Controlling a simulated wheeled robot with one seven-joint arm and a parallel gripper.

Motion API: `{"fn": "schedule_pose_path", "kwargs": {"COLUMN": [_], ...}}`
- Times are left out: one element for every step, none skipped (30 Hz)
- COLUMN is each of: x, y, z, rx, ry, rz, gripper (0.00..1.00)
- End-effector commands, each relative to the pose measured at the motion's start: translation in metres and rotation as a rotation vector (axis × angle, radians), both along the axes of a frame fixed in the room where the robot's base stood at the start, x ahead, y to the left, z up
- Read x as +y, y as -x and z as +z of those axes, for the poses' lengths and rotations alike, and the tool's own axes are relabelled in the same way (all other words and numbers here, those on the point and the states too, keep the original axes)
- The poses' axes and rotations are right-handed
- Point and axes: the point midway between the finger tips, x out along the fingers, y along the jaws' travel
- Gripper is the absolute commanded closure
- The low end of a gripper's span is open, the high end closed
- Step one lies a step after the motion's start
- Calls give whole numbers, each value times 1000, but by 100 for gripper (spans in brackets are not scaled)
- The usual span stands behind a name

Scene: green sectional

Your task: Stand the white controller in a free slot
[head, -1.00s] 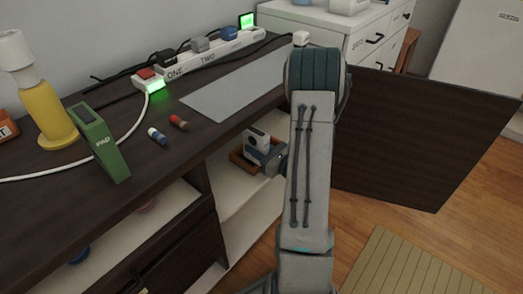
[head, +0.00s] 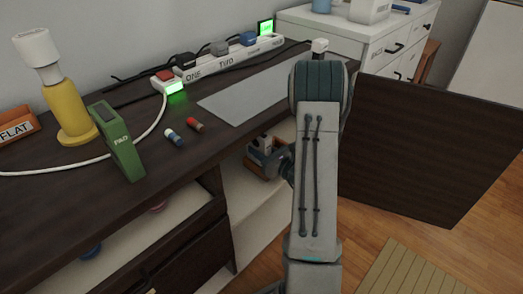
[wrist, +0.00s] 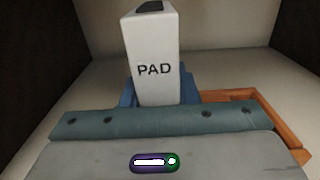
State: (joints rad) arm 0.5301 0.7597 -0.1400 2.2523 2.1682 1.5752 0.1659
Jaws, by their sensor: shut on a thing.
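The white controller (wrist: 155,62), marked PAD and dark on top, stands roughly upright between the blue fingers of my gripper (wrist: 159,90) in the wrist view. My gripper is shut on it. The controller's lower part is hidden behind my gripper. In the head view, my gripper (head: 264,162) is inside the open shelf bay under the desk, at a brown wooden tray (head: 249,168). The tray's edge also shows in the wrist view (wrist: 272,118). I cannot tell whether the controller touches the tray. No slot shows clearly.
A green block marked PAD (head: 120,146) stands on the dark desk (head: 60,205), near two small cylinders and a white cable. A power strip (head: 225,62) runs along the back. The desk top overhangs the shelf bay (head: 255,205). A dark panel (head: 430,150) stands right of my arm.

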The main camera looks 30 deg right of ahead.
Motion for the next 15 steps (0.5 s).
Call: {"fn": "schedule_pose_path", "kwargs": {"x": [0,0,0,0,0,0,0,0,1,1,1,1,1,2,2], "y": [0,0,0,0,0,0,0,0,0,0,-1,-1,-1,-1,-1], "z": [-6,-8,-10,-12,-14,-17,-19,-20,-22,-23,-24,-25,-25,-26,-26], "rx": [-1,-1,-1,0,1,2,3,3,3,2,2,1,1,1,0], "ry": [0,0,0,0,0,0,0,1,1,1,1,1,1,1,1], "rz": [0,0,0,0,0,0,0,1,2,2,2,3,3,4,4], "gripper": [100,100,100,100,100,100,100,100,100,100,100,100,100,100,100]}}
